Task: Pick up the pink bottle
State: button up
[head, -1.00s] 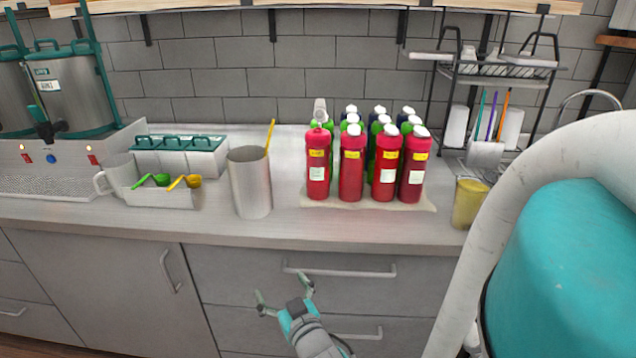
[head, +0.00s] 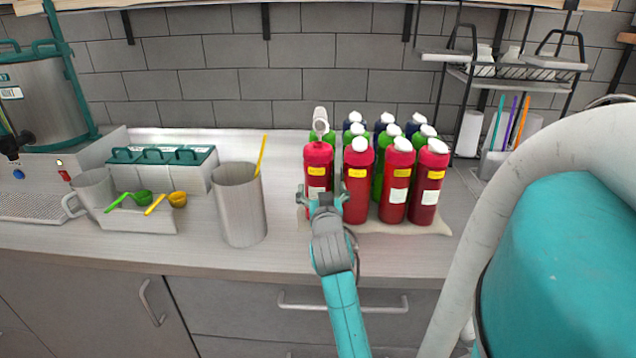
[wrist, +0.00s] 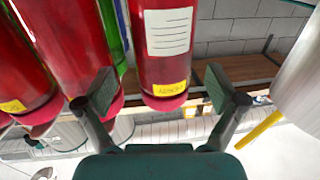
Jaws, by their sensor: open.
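Several reddish-pink bottles stand upright in the front row; the leftmost pink bottle (head: 318,156) has a white label. My gripper (head: 323,194) is in front of its lower part, with the fingers spread to either side. In the wrist view, which looks upside down, the same bottle (wrist: 165,55) shows between the open fingers (wrist: 163,92) with its yellow label. I cannot tell whether the fingers reach around it; neither visibly grips it. The gripper is empty.
A metal pitcher (head: 240,212) with a yellow stick stands left, with some free counter between.

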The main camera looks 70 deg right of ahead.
jog(key=shift+w+f+x, duration=0.1)
jog(key=shift+f+x, duration=0.05)
jog(key=shift+x, duration=0.95)
jog(key=shift+w+f+x, duration=0.1)
jog(key=shift+f+x, duration=0.1)
jog(key=shift+x, duration=0.9)
jog(key=shift+f+x, duration=0.15)
jog(key=shift+x, duration=0.95)
jog(key=shift+a, duration=0.1)
jog(key=c, duration=1.1)
jog(key=shift+r, duration=0.1)
jog(key=c, duration=0.4)
jog(key=shift+o, duration=0.2)
